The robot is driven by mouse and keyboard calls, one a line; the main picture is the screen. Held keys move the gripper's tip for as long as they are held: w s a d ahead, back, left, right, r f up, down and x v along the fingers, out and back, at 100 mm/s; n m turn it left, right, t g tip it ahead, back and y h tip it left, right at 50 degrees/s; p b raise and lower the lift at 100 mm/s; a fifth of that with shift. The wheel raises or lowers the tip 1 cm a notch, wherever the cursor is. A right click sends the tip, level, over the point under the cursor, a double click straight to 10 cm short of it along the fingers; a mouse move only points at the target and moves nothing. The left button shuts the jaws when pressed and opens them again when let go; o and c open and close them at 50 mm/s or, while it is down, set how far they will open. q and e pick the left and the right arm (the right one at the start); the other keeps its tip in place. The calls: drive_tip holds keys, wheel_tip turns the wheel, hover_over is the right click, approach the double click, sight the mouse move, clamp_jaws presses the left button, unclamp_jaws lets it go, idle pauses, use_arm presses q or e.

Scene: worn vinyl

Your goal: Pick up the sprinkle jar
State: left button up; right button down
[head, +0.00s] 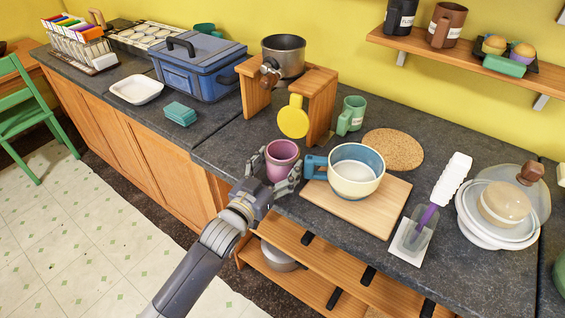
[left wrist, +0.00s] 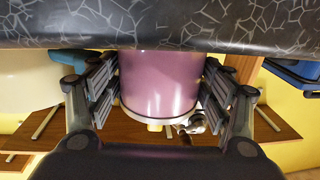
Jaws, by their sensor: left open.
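A small pink-purple round container (head: 282,161), which may be the sprinkle jar, stands upright on the dark counter near its front edge. No label or sprinkles can be made out. My left gripper (head: 274,168) is open, with one finger on each side of it. In the left wrist view, which is upside down, the purple container (left wrist: 160,82) fills the space between the fingers, with its pale rim towards the bottom of the picture. Whether the fingers touch it cannot be told. My right gripper is out of view.
A blue-and-cream pot (head: 356,184) on a wooden board (head: 382,213) stands close right of the container. A wooden stand (head: 318,95) with a yellow round-ended thing (head: 293,118) is behind. A green mug (head: 351,115) and cork mat (head: 393,149) lie further back. The counter left of the gripper is clear.

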sight(291, 137)
use_arm(q)
drive_tip(key=shift+w+d, duration=0.15)
drive_tip(key=shift+w, duration=0.1)
drive_tip(key=shift+c, duration=0.3)
drive_tip(key=c, duration=1.4)
drive_tip(key=shift+r, duration=0.2)
drive_tip(key=shift+c, duration=0.7)
drive_tip(key=shift+r, duration=0.8)
wheel_tip(291, 137, up, 2)
drive_tip(key=shift+r+b, duration=0.1)
drive_tip(key=shift+b, duration=0.2)
drive_tip(key=s+a+r+b, duration=0.1)
drive_tip(key=s+a+b, duration=0.1)
drive_tip(key=s, duration=1.3)
drive_tip(key=shift+s+a, duration=0.35)
drive_tip(key=shift+a, duration=0.25)
